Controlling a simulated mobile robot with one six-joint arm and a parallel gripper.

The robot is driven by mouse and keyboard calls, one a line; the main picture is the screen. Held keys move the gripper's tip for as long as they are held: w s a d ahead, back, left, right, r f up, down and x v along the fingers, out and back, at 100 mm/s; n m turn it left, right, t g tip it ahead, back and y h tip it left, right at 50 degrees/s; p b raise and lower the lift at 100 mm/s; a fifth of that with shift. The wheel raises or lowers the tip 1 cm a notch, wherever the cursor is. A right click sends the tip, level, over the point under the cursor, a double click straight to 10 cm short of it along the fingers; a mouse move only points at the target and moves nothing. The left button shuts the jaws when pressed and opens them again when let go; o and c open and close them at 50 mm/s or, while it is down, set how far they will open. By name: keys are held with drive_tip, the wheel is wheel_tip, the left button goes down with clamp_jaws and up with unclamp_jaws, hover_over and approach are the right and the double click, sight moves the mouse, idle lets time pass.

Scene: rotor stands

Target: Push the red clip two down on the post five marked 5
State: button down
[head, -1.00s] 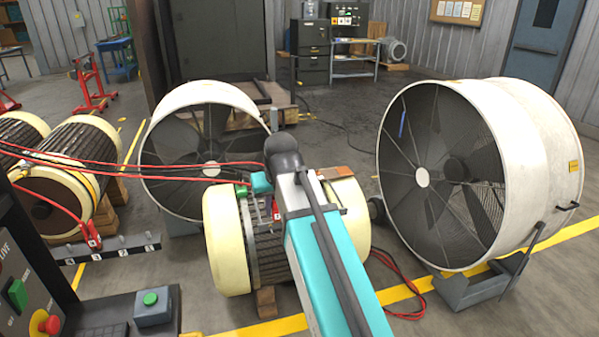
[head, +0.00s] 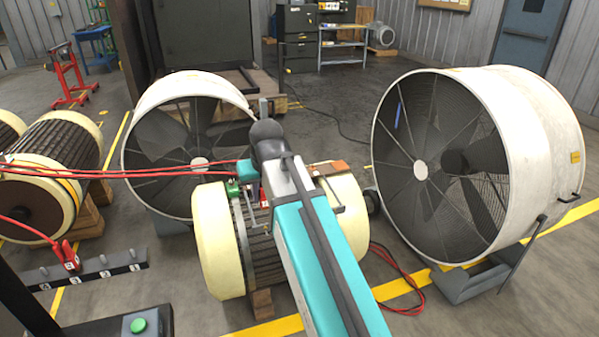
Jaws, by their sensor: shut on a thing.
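A small red clip with a pale tag (head: 264,197) shows low at the left side of my arm, above the ribbed middle of the central cream-ended motor (head: 221,245). My gripper (head: 257,190) is there too, mostly hidden by my arm and wrist, and appears shut on this clip. The clip's number cannot be read. A green part (head: 233,188) sits just left of it. A second red clip (head: 68,256) stands on a dark bar (head: 95,270) with short posts and number tags at the left. I cannot make out a post marked 5.
Large drum fans stand behind (head: 180,95) and at the right (head: 520,140). Another motor (head: 60,155) lies at the left. A green-button box (head: 139,325) is at the front left.

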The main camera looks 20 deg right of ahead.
drive_tip(key=shift+s, duration=0.1)
idle(0.5)
drive_tip(key=s+f, duration=0.5)
drive_tip(key=f, duration=0.1)
drive_tip(key=shift+f, duration=0.3)
drive_tip(key=shift+s, duration=0.2)
